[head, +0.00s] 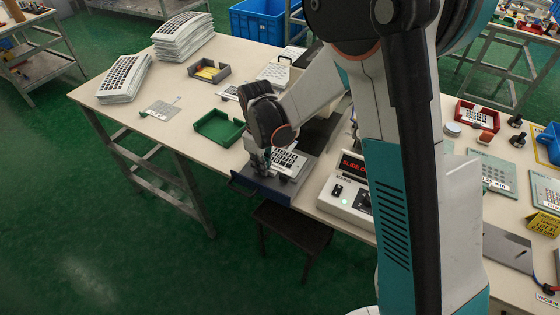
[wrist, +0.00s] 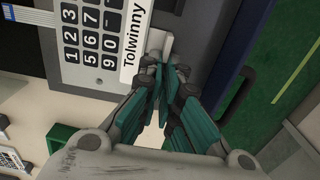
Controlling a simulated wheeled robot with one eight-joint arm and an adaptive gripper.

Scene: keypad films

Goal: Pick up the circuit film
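A thin pale grey sheet with a narrow tail (head: 160,110), which looks like a circuit film, lies flat near the table's left front edge. My gripper (head: 265,163) is well to its right, over the dark pulled-out slide (head: 262,183) of the machine. In the wrist view my gripper's teal fingers (wrist: 163,75) are together, with nothing clearly visible between them. They are at a small pale block (wrist: 158,42) beside a keypad film (wrist: 93,40) labelled Tolwinny. The keypad film (head: 290,160) lies on the slide, partly hidden by my gripper.
Stacks of printed keypads (head: 182,40) stand at the back left. The machine's control box (head: 345,197) is right of the slide.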

